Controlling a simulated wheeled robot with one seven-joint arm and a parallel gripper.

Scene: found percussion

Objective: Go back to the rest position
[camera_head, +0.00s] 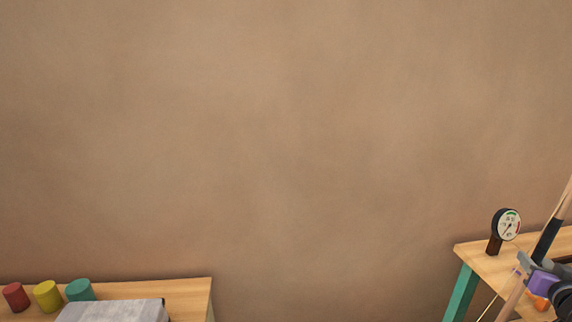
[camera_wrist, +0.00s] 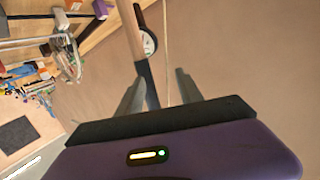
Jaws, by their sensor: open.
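My gripper (camera_wrist: 160,88) is open in the wrist view, its two grey fingers apart. A wooden stick with a black section (camera_wrist: 140,60) shows between and beyond the fingers. I cannot tell how far it is from them. In the head view my gripper (camera_head: 530,268) is partly visible at the lower right edge, over the right table. The stick (camera_head: 549,238) rises beside it and leaves the picture at the right.
A round dial gauge (camera_head: 508,225) stands on the right wooden table (camera_head: 485,262), also seen in the wrist view (camera_wrist: 149,43). The gap between the tables is clear.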

